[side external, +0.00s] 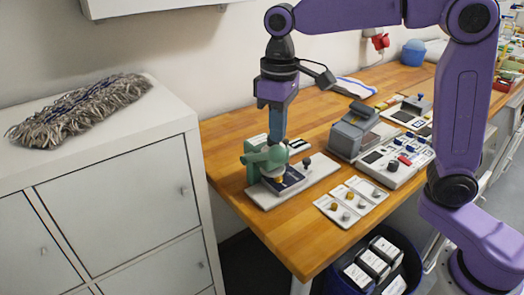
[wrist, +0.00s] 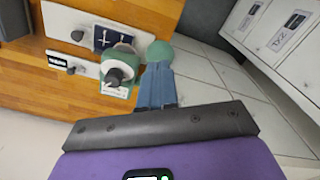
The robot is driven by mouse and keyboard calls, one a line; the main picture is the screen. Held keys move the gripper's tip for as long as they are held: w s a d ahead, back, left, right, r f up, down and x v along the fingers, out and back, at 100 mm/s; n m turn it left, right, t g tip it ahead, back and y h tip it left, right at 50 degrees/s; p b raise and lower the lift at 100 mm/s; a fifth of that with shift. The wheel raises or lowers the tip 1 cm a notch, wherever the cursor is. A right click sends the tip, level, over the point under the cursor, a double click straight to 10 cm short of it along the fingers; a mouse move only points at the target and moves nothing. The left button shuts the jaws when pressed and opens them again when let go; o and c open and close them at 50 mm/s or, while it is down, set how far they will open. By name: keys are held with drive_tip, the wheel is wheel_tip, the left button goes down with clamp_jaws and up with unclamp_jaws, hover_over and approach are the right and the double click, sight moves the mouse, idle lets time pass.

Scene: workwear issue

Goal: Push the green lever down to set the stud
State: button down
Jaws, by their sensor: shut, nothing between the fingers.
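The green press (side external: 259,168) stands on a white base plate (side external: 318,172) at the near left part of the wooden bench. A dark blue piece of cloth (side external: 290,181) lies at the press; it also shows in the wrist view (wrist: 103,38). My gripper (side external: 277,140) is shut and empty, pointing down at the top of the press. In the wrist view, the fingers of my gripper (wrist: 157,70) lie together just beside the round green end of the lever (wrist: 160,49). Whether they touch it I cannot tell. The fingers partly hide the lever in the side view.
A white tray of small metal parts (side external: 332,208) lies right of the press. Grey machines (side external: 352,133) stand behind it. A white cabinet (side external: 115,200) with a grey mop head (side external: 80,103) stands at the left. A dark blue bin (side external: 330,282) with labelled boxes is below the bench edge.

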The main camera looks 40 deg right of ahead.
sight(283, 156)
drive_tip(key=shift+f, duration=0.8)
drive_tip(key=shift+s+f, duration=0.3)
drive_tip(key=shift+f, duration=0.3)
drive_tip(key=shift+s+f, duration=0.25)
drive_tip(key=shift+f, duration=0.3)
drive_tip(key=shift+s+f, duration=0.2)
drive_tip(key=shift+f, duration=0.45)
drive_tip(key=shift+s+f, duration=0.2)
drive_tip(key=shift+f, duration=0.4)
drive_tip(key=shift+s+f, duration=0.15)
drive_tip(key=shift+f, duration=0.85)
idle(0.6)
wheel_tip(283, 156, up, 13)
idle(1.9)
